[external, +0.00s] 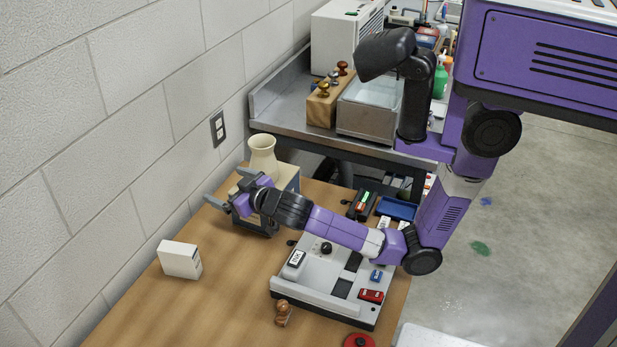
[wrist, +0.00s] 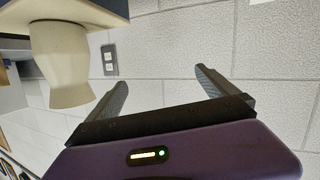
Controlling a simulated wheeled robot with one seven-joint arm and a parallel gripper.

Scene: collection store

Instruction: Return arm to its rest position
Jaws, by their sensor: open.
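My gripper (external: 226,201) is at the far left end of my purple arm, above the wooden table (external: 235,265) and close to the wall. Its two grey fingers are spread apart with nothing between them. In the wrist view my gripper (wrist: 165,92) also shows open and empty, with the block wall behind the fingers. My arm stretches left across the table from my body at the right, passing over a grey panel device (external: 330,282).
A cream vase (external: 262,154) stands on a box just behind my gripper; the vase (wrist: 62,62) also shows in the wrist view. A white box (external: 180,259) stands on the table at the left. A wooden stamp (external: 283,313) is near the front. A metal bench (external: 285,118) is at the back.

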